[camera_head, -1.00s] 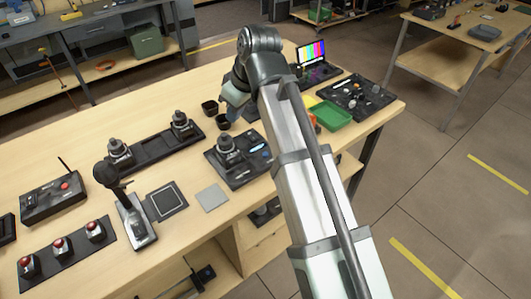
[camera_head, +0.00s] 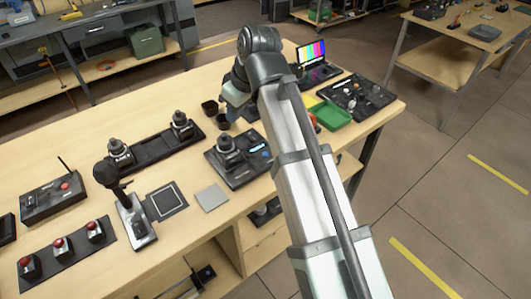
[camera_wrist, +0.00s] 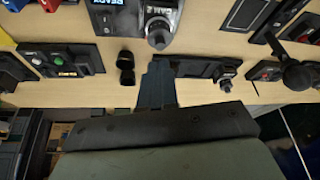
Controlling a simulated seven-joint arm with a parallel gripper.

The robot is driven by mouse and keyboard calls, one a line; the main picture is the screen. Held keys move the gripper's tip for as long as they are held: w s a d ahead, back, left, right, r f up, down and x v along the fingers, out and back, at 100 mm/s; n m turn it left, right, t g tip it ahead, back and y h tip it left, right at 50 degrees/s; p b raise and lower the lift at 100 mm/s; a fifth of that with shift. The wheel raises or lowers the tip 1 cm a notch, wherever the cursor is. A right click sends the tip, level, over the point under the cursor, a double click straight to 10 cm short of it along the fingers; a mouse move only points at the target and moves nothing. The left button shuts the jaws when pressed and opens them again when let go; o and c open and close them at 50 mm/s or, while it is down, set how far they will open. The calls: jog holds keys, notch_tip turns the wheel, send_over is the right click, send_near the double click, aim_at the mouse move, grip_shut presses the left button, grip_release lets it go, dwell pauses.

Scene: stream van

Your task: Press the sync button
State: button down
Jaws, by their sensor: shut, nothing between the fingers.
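No label reading sync is legible in either view. In the wrist view a dark panel (camera_wrist: 85,59) with a green button (camera_wrist: 65,58) and a small white label lies to the left of my gripper. The panel is largely hidden behind my arm in the head view. My gripper (camera_wrist: 157,85) is shut and empty, its dark fingers above the bench beside two small black cups (camera_wrist: 126,66). In the head view my gripper's fingertips are hard to make out beside my arm. Three red-topped buttons (camera_head: 60,246) stand on a dark strip at the front left.
A control box with a large knob (camera_head: 226,146) and lit display stands near the bench middle. A dark strip with two knobs (camera_head: 152,151), a joystick (camera_head: 105,174) and a red-button box (camera_head: 55,195) stand left. A green tray (camera_head: 331,116) and colour-bar screen (camera_head: 312,52) are right.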

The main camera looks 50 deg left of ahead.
jog(key=n+t+h, duration=0.3)
jog(key=n+t, duration=0.4)
jog(key=t, duration=0.4)
send_over(265, 154)
jog(key=shift+s+d+f, duration=0.1)
jog(key=shift+s+f, duration=0.1)
jog(key=shift+f, duration=1.15)
jog(key=shift+s+f, duration=0.2)
jog(key=shift+f, duration=1.1)
jog(key=shift+f, duration=0.15)
jog(key=shift+f, duration=4.25)
